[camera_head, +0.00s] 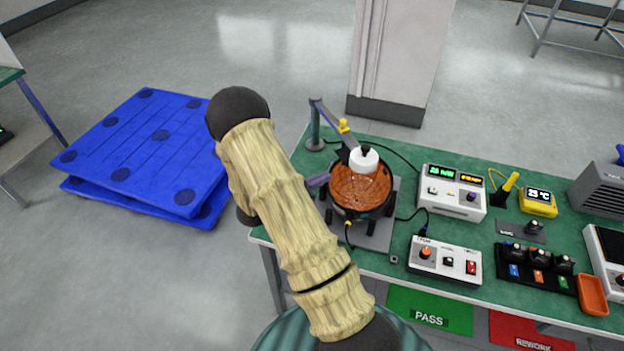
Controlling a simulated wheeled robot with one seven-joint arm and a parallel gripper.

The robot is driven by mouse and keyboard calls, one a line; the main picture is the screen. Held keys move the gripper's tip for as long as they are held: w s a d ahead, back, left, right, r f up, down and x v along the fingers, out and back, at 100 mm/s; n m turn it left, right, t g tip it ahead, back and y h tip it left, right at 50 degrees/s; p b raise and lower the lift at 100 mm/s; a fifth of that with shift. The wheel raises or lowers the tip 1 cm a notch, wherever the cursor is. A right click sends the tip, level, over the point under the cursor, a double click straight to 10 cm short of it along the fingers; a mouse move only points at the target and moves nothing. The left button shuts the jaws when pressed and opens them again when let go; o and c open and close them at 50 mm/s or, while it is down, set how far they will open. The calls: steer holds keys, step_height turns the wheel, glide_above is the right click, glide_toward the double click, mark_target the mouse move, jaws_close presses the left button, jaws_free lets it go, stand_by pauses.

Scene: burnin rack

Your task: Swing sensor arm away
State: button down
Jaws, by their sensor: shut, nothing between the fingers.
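The sensor arm (331,119) is a grey bar on an upright post (315,130) at the table's back left. It has a yellow knob (344,126) and carries a white sensor head (363,160), which hangs over a round black fixture (388,207) with a copper-coloured, ribbed inside. My gripper (318,180) shows only as a grey-purple tip at the fixture's left rim, below and left of the sensor head. It looks shut and empty. My own arm hides the rest of it. I cannot tell whether the tip touches the rim; it appears apart from the sensor arm.
The green table (400,262) holds a power unit (452,192) with lit displays, a switch box (445,260) and a yellow meter (538,200). Cables run around the fixture. A pillar (400,60) stands behind. Blue pallets (150,150) lie on the floor at left.

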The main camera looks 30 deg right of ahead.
mark_target(355, 163)
steer(key=d+p, duration=0.1)
steer(key=d, duration=0.3)
steer(key=d+p, duration=0.2)
steer(key=d, duration=0.2)
steer(key=shift+w+d+f, duration=0.1)
steer(key=shift+w, duration=0.1)
steer(key=shift+d, duration=0.25)
steer(key=shift+f, duration=0.1)
steer(key=shift+d, duration=0.15)
